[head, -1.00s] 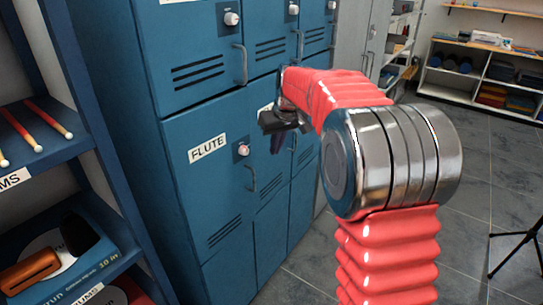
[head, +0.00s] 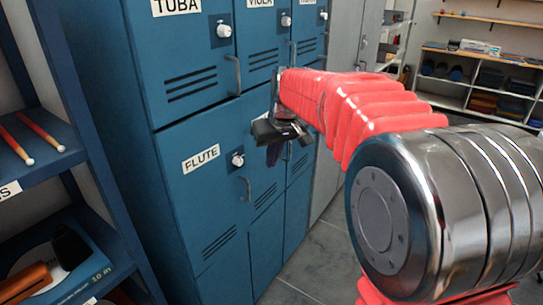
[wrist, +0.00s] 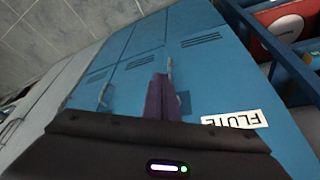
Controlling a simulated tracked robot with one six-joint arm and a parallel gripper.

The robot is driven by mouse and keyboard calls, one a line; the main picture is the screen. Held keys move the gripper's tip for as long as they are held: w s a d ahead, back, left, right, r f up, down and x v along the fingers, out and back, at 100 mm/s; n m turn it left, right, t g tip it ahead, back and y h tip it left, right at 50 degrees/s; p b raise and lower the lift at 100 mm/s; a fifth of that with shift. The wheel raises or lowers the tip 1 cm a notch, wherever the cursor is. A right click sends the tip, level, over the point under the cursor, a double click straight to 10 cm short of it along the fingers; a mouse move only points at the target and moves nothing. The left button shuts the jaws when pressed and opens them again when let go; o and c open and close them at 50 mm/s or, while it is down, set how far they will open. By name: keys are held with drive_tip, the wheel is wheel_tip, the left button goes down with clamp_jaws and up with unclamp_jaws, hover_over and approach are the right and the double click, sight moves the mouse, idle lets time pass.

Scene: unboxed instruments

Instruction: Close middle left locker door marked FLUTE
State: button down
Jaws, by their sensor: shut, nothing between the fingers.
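The blue locker door marked FLUTE (head: 215,200) is at the middle left of the locker block. It looks flush with the doors around it, with no gap that I can make out. Its white label (head: 201,158), round knob (head: 238,160) and bar handle (head: 246,188) show in the head view. My gripper (head: 275,152) is shut and empty, in front of the lockers to the right of the knob. In the wrist view its purple fingers (wrist: 162,97) overlap the FLUTE door (wrist: 205,75) and partly hide the knob; I cannot tell whether they touch it.
The TUBA door (head: 185,60) above looks shut. Open shelves with mallets (head: 40,135) and boxes stand close on the left. Grey tiled floor (head: 310,265) lies right of the lockers. A shelf unit (head: 480,85) stands at the back right.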

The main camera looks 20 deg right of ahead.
drive_tip(key=s+a+f, duration=0.1)
drive_tip(key=s+f, duration=0.1)
drive_tip(key=s, duration=1.3)
drive_tip(key=s+a+f+m+t, duration=0.1)
drive_tip(key=s+a+f, duration=0.1)
drive_tip(key=s, duration=1.4)
drive_tip(key=shift+s+f+m+h, duration=0.15)
drive_tip(key=shift+f+m+h, duration=0.15)
drive_tip(key=shift+f, duration=0.05)
drive_tip(key=shift+a, duration=0.2)
